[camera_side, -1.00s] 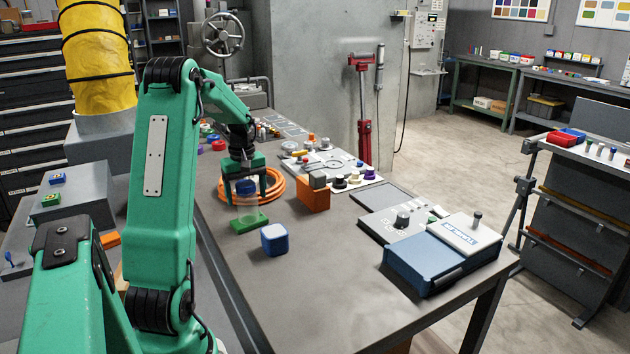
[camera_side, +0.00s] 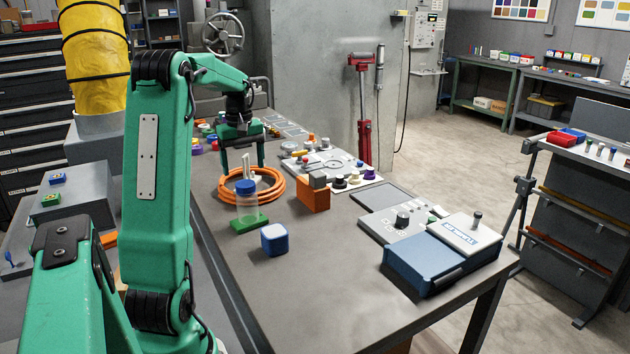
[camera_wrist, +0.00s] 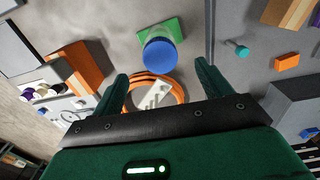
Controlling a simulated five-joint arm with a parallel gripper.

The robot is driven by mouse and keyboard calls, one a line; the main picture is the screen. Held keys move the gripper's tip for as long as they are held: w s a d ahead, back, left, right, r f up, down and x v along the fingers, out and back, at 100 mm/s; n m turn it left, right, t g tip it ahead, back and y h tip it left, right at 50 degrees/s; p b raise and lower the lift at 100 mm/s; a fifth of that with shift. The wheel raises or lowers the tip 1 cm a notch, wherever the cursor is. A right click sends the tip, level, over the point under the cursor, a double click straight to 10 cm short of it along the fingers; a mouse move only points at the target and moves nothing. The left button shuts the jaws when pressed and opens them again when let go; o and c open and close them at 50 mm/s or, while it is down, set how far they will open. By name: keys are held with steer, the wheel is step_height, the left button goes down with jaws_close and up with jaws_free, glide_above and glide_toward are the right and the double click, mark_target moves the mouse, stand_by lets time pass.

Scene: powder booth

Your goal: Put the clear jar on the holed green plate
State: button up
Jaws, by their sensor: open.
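The clear jar (camera_side: 247,207) with its blue lid stands upright on the green plate (camera_side: 237,226) in the side view. In the wrist view the jar's blue lid (camera_wrist: 161,54) covers part of the green plate (camera_wrist: 178,27), and any holes in the plate are hard to make out. My gripper (camera_side: 243,168) is open and empty, raised above and behind the jar, apart from it. In the wrist view its two fingers (camera_wrist: 161,78) stand wide apart with nothing between them.
A coiled orange hose (camera_side: 280,188) lies just behind the jar. A blue-and-white cube (camera_side: 274,240) sits in front of the plate, and an orange block (camera_side: 313,198) stands to the right. A blue case (camera_side: 425,262) is at the right edge. The front middle of the bench is bare.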

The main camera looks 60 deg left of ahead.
steer(key=shift+r, duration=1.65)
steer(key=w+d+r+m+t, duration=0.1)
steer(key=d+m, duration=0.2)
steer(key=d, duration=0.4)
steer(key=w+d+r+m+y, duration=0.1)
steer(key=d+r+m, duration=0.1)
steer(key=d, duration=0.5)
steer(key=w+d+r+m+t, duration=0.1)
steer(key=w+d+m, duration=0.15)
steer(key=d, duration=0.45)
steer(key=s+d+f+m+t, duration=0.1)
steer(key=s+d+m, duration=0.3)
steer(key=d, duration=0.4)
steer(key=s+d+f+m+t+h, duration=0.1)
steer(key=s+d+f+m+t, duration=0.1)
steer(key=s+d+m, duration=0.3)
steer(key=d+f+m, duration=0.1)
steer(key=d, duration=0.3)
steer(key=shift+f+t, duration=0.25)
steer(key=shift+t, duration=0.05)
steer(key=shift+m, duration=0.25)
